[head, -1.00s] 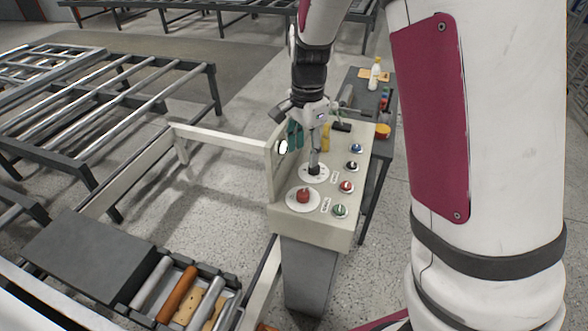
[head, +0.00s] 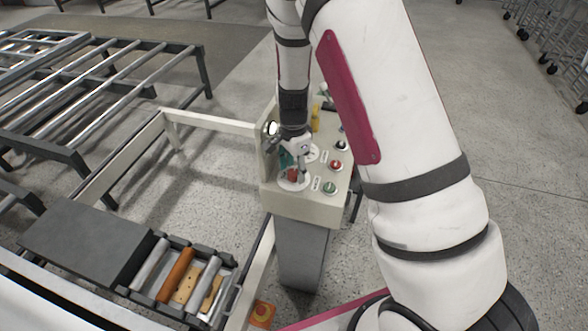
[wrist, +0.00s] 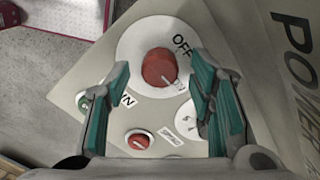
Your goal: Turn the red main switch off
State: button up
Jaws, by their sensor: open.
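The red main switch (wrist: 160,67) is a round red knob with a pale pointer line on a white disc marked OFF and ON. In the wrist view it lies between and beyond my open fingers (wrist: 156,100), and neither finger visibly touches it. The pointer line slants toward the lower right of the knob, away from the OFF lettering. In the head view my gripper (head: 292,160) is over the front left of the control panel (head: 295,207), right at the red knob (head: 292,175), which it partly covers.
A smaller red button (head: 335,165), a green button (head: 329,188) and a black knob (head: 341,145) sit on the panel's right side. The panel has a raised wall (head: 267,165) on its left.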

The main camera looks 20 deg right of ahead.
jog(key=shift+f, duration=0.4)
jog(key=shift+c, duration=0.3)
jog(key=c, duration=1.1)
